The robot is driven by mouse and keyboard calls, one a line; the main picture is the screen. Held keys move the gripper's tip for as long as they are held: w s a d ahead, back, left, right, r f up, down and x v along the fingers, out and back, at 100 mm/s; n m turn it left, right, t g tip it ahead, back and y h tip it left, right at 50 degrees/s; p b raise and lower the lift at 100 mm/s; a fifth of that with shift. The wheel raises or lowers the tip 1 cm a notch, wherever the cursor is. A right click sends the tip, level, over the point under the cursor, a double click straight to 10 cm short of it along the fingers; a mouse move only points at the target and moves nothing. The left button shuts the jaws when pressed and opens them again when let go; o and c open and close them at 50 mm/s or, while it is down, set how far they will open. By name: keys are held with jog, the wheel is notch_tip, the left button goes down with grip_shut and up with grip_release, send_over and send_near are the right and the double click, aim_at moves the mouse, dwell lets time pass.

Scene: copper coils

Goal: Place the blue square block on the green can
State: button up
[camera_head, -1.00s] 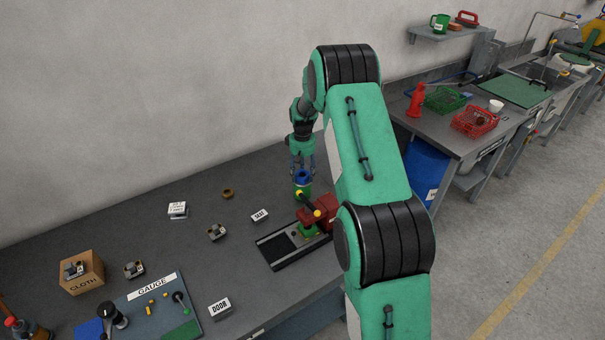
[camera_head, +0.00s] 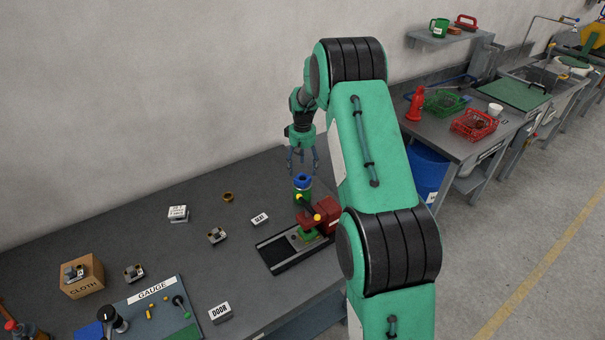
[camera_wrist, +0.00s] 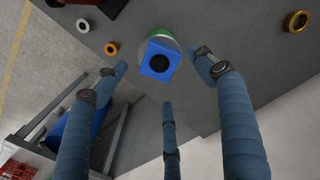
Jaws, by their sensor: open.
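The blue square block (camera_head: 303,180) with a dark round hole rests on top of the green can (camera_head: 303,197) on the grey bench. In the wrist view the block (camera_wrist: 160,61) sits over the can's pale top, with a green edge (camera_wrist: 158,33) showing behind it. My gripper (camera_head: 302,170) is open and empty just above the block, its fingers apart from it. In the wrist view the blue-grey fingers (camera_wrist: 165,88) are spread, and none touches the block.
A red and black vise-like device (camera_head: 318,217) stands close in front of the can. A brass ring (camera_head: 228,197) and small labelled blocks (camera_head: 178,213) lie to the left. The bench edge is near the can in the wrist view.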

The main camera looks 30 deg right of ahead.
aim_at(301, 180)
notch_tip(301, 180, up, 7)
jog(key=shift+f, duration=0.2)
dwell(0.3)
dwell(0.3)
jog(key=s+a+r+t, duration=0.1)
jog(key=s+a+r, duration=0.85)
jog(key=r, duration=0.25)
jog(key=s+a+r+t, duration=0.2)
jog(key=s+a+r, duration=0.6)
jog(key=a+r, duration=0.3)
jog(key=s+a+r+t, duration=0.1)
jog(key=s+a, duration=0.2)
jog(key=s, duration=0.6)
jog(key=s+a+r, duration=0.1)
jog(key=s+a, duration=0.3)
jog(key=s, duration=0.5)
jog(key=s+a+r+t, duration=0.1)
jog(key=s+a, duration=0.3)
jog(key=s, duration=0.6)
jog(key=shift+r+t, duration=0.15)
jog(key=shift+t, duration=0.15)
